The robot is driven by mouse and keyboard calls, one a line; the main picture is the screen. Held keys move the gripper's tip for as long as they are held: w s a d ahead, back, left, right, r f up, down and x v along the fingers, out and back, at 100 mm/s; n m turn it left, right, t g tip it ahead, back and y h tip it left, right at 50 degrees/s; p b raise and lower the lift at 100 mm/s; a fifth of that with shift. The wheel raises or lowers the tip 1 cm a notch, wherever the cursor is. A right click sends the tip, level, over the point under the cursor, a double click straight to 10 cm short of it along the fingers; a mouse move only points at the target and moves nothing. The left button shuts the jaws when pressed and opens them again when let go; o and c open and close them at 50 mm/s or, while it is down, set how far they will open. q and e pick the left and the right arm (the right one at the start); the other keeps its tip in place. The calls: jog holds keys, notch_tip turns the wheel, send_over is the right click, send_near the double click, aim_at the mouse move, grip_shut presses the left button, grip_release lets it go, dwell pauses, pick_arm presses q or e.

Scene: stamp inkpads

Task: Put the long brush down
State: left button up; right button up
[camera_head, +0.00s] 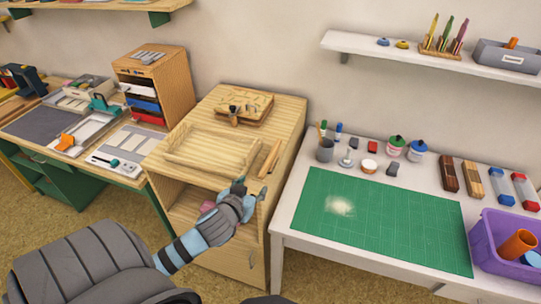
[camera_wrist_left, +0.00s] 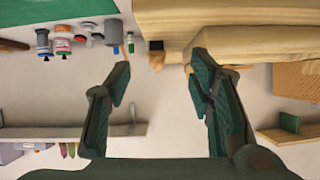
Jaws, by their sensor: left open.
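A long light-wood piece, which looks like the long brush (camera_head: 270,158), lies along the right edge of the wooden cabinet top, beside the shallow wooden tray (camera_head: 212,178). My left gripper (camera_head: 250,190) is just in front of and below its near end, apart from it in the head view. Its jaws are open and nothing shows held between them. In the left wrist view, the open fingers (camera_wrist_left: 160,65) point toward pale wood with a small dark part. I cannot tell there which wood is the brush. My right gripper is out of view.
A wooden block with small tools (camera_head: 250,106) stands behind the tray. The cabinet (camera_head: 238,250) has an open shelf with a pink item inside. To the right, a white table carries a green cutting mat (camera_head: 400,222), jars and a purple bin (camera_head: 485,250). The mat is mostly clear.

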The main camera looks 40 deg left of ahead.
aim_at(270, 158)
pick_arm(q)
jog(key=shift+t, duration=0.6)
jog(key=w, duration=0.1)
jog(key=w+a+r, duration=0.1)
jog(key=w+r, duration=0.1)
jog(key=shift+w+a, duration=0.3)
jog(key=shift+w, duration=0.05)
jog(key=b+x, duration=0.1)
jog(key=x, duration=0.6)
jog(key=shift+w+f, duration=0.15)
jog(key=shift+w, duration=0.1)
jog(key=x, duration=0.3)
jog(key=b+x, duration=0.1)
jog(key=shift+w, duration=0.8)
grip_shut()
